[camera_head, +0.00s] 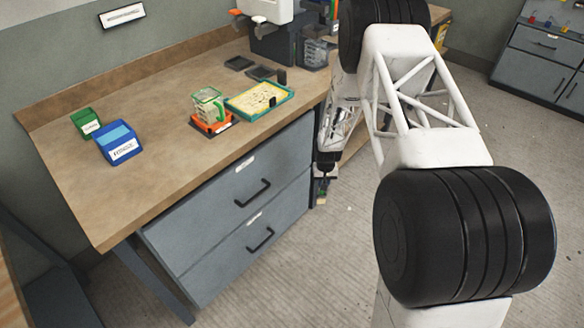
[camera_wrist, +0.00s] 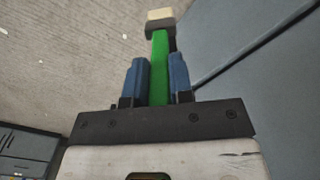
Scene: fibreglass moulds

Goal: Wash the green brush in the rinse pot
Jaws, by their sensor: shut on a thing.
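The green brush (camera_wrist: 160,62) shows in the wrist view, with a green handle, a dark collar and a pale head pointing away from my wrist. My gripper (camera_wrist: 158,75) is shut on its handle, with one blue finger on each side. In the head view my gripper (camera_head: 325,172) hangs beyond the bench's front edge, beside the drawers and over the floor. The brush is too small there to tell clearly. A clear pot with a green rim (camera_head: 208,97), which looks like the rinse pot, stands in an orange base (camera_head: 211,127) on the bench, left of my gripper. Its inside is unclear.
A teal-edged yellow tray (camera_head: 260,99) sits right of the pot. A blue box (camera_head: 117,143) and a green box (camera_head: 86,121) stand at the left. Dark holders and a white-and-grey machine (camera_head: 272,35) are at the back. The bench front (camera_head: 160,190) is clear.

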